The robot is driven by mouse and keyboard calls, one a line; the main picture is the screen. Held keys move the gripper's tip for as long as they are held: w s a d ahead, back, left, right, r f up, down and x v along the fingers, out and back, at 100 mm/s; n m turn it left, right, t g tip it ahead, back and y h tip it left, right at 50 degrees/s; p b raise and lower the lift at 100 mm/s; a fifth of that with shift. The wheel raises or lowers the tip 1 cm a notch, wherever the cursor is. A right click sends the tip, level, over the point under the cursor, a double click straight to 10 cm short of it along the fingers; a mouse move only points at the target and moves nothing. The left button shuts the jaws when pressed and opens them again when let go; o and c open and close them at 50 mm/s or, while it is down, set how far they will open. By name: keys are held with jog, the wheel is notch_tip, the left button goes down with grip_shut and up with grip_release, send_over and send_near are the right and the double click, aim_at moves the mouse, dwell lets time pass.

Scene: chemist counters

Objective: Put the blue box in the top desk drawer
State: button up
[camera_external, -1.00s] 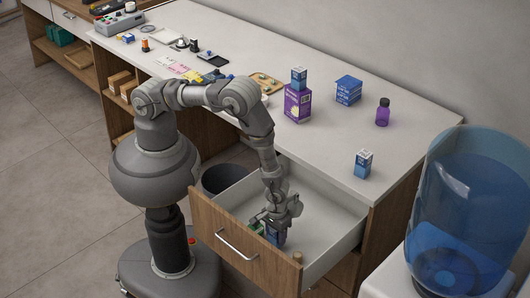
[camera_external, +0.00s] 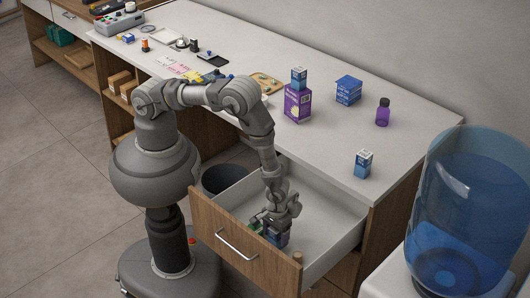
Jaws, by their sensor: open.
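The top desk drawer (camera_external: 318,262) is pulled out, with a wooden front and a white inside. My gripper (camera_external: 270,228) is down inside the drawer near its front, with its jaws open. A blue box (camera_external: 277,240) stands in the drawer directly below my gripper, partly hidden by it. I cannot tell whether the fingers touch it. Other blue boxes are on the desk: a small one (camera_external: 364,164) near the right edge, a wider one (camera_external: 348,90) at the back, and a small one (camera_external: 299,77) on top of a purple box (camera_external: 297,104).
A green item (camera_external: 254,228) and a small tan cylinder (camera_external: 297,257) are at the drawer's front. A purple bottle (camera_external: 383,112) stands on the desk (camera_external: 330,140). A blue water jug (camera_external: 460,215) is at the right. The drawer's right and back floor is clear.

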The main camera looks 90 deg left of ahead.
notch_tip(320, 180, up, 11)
jog(key=p, duration=0.3)
jog(key=w+r+m+t+h, duration=0.1)
jog(key=w+r+t, duration=0.1)
jog(key=w+r, duration=0.7)
jog(key=w+r+m+t+h, duration=0.15)
jog(key=w+r, duration=0.35)
jog(key=r, duration=0.8)
jog(key=w+a+r+m+t, duration=0.1)
jog(key=w+a+r+t, duration=0.15)
jog(key=r, duration=0.75)
jog(key=w+a+r+m+t, duration=0.15)
jog(key=a+r, duration=0.25)
jog(key=r, duration=0.6)
jog(key=s+a+r+m+t, duration=0.15)
jog(key=a+r, duration=0.25)
jog(key=r, duration=0.5)
jog(key=s+a+r+t, duration=0.2)
jog(key=s+a+r, duration=0.1)
jog(key=r, duration=0.7)
jog(key=s+a+r+m+t+y, duration=0.1)
jog(key=s+a+r, duration=0.3)
jog(key=r, duration=0.6)
jog(key=s+a+r+m+t+y, duration=0.1)
jog(key=s+a+r+t, duration=0.2)
jog(key=s+r, duration=0.6)
jog(key=shift+a+r, duration=0.35)
jog(key=shift+m+y, duration=0.25)
